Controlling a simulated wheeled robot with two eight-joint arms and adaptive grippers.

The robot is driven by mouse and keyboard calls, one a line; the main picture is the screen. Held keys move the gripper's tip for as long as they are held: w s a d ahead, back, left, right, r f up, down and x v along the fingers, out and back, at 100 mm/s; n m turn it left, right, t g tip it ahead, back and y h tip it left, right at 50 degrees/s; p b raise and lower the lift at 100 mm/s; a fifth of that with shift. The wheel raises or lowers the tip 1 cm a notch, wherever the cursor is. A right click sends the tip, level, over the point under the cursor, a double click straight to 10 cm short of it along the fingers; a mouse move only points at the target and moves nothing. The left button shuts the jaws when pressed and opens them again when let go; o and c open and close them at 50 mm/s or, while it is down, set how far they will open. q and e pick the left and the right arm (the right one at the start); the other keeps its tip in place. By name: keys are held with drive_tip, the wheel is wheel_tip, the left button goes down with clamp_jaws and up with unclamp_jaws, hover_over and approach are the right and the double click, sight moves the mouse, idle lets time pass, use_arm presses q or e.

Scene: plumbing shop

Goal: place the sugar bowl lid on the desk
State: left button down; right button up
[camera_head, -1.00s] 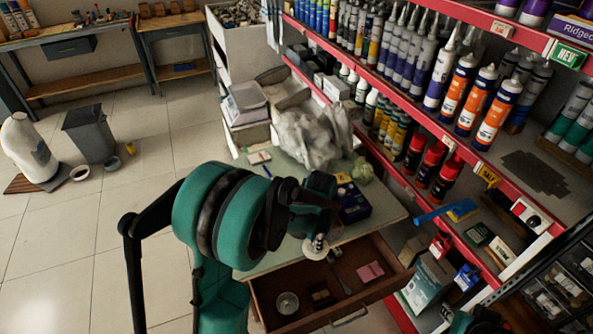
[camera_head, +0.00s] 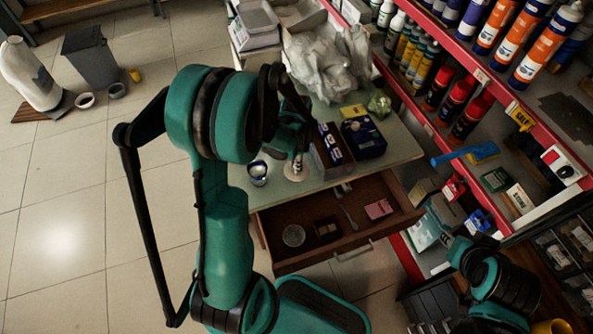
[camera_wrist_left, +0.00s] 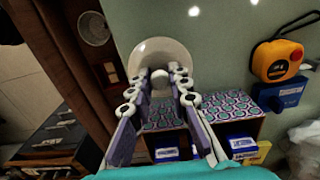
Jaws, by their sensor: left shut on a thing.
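The sugar bowl lid (camera_head: 295,174) is a pale round disc with a small knob. My left gripper (camera_head: 298,158) is shut on the knob, over the front part of the green-topped desk (camera_head: 405,150). In the left wrist view, the lid (camera_wrist_left: 150,50) lies beyond the fingertips (camera_wrist_left: 159,78), broadly flat against the green top. I cannot tell whether it touches the desk. My right arm shows at the lower right, with its dark gripper end (camera_head: 468,252) too unclear to read.
A small shiny cup (camera_head: 258,172) stands left of the lid. A box of blue-and-white packets (camera_head: 332,150) is close on the right, with a dark blue box (camera_head: 363,138) beyond. An open drawer (camera_head: 340,222) juts out below the desktop. Plastic bags (camera_head: 325,65) lie behind.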

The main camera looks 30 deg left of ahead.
use_arm(q)
wheel_tip(320, 180, down, 4)
drive_tip(key=shift+b, duration=0.95)
drive_tip(key=shift+r, duration=0.1)
drive_tip(key=c, duration=1.4)
unclamp_jaws()
